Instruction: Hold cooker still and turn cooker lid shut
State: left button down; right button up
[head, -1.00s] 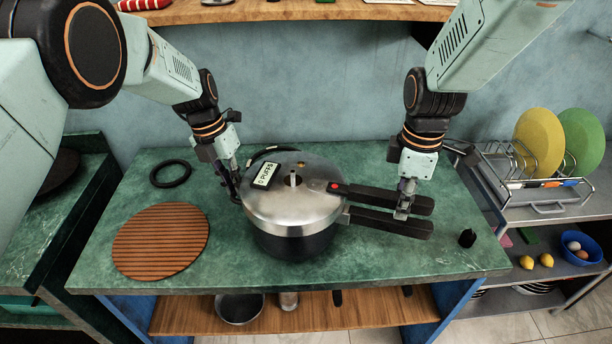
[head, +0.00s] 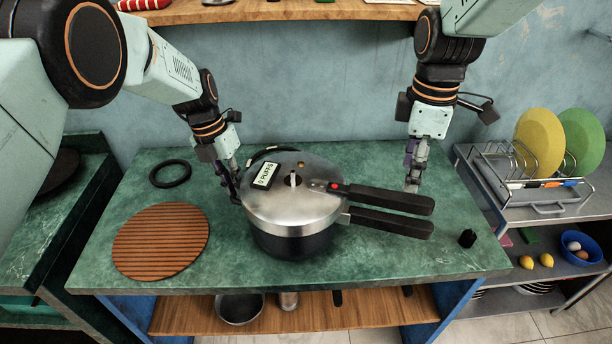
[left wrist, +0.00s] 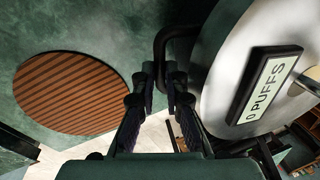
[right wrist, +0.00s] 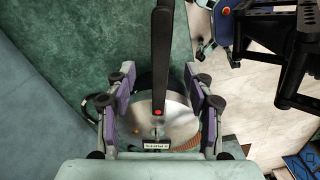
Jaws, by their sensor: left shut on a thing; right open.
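The pressure cooker stands on the green counter, its dark pot body (head: 295,244) under a steel lid (head: 290,210) with a "0 PUFFS" label (head: 265,176). The lid's black handle (head: 395,200) has a red dot and points right. The pot's black handle (head: 395,222) lies beside it, nearer the front, with a narrow gap between them. My left gripper (head: 235,190) is shut on the black side handle (left wrist: 162,45) at the cooker's left. My right gripper (head: 413,184) is open and empty, behind and above the handles; in its wrist view the lid handle (right wrist: 161,60) shows between the fingers.
A striped round trivet (head: 160,240) and a black ring (head: 171,174) lie left of the cooker. A dish rack (head: 545,195) with plates is further right. The counter right of the handles is mostly clear.

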jog(key=shift+r, duration=2.2)
pick_arm(q)
jog(key=c, duration=1.5)
grip_release()
jog(key=shift+o, duration=0.9)
pick_arm(e)
jog(key=shift+a, duration=0.1)
pick_arm(q)
jog(key=shift+s, duration=0.1)
notch_tip(320, 180, up, 12)
jog(key=w+a, duration=0.1)
jog(key=a, duration=0.1)
jog(key=shift+a, duration=0.1)
